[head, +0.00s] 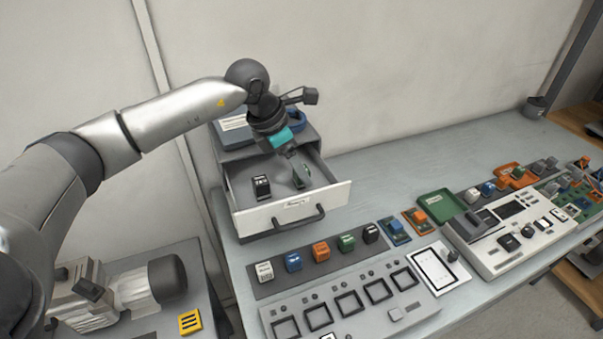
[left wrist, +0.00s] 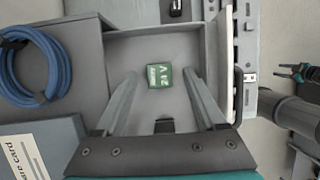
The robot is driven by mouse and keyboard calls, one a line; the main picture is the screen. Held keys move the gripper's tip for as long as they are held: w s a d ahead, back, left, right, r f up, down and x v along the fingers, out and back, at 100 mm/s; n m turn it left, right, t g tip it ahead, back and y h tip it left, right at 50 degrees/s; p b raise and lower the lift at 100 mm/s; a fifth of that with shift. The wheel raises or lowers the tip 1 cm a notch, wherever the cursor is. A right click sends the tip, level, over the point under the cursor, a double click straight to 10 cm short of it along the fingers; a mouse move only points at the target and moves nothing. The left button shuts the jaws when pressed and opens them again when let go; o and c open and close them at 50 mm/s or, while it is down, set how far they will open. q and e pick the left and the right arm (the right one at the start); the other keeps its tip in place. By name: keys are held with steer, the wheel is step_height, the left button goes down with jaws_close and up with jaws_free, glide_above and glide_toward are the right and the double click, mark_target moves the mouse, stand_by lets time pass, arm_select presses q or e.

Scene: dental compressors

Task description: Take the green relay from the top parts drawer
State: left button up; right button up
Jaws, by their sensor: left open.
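The top parts drawer (head: 291,215) is pulled open, with a white front and a dark handle. In the left wrist view the green relay (left wrist: 159,76) lies on the grey drawer floor, with white markings on top. My left gripper (head: 301,174) reaches down into the drawer and is open. Its two fingers show apart in the left wrist view, one on each side of the relay, with gaps between; whether they are down at its height I cannot tell. In the head view the gripper mostly hides the relay.
A black relay (head: 262,186) stands in the drawer's left part. Several coloured relays, including a green one (head: 346,242), stand on a strip before the drawer. A green tray (head: 440,205) is to the right.

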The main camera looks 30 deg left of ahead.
arm_select(q)
steer(key=shift+x, duration=1.15)
jaws_close()
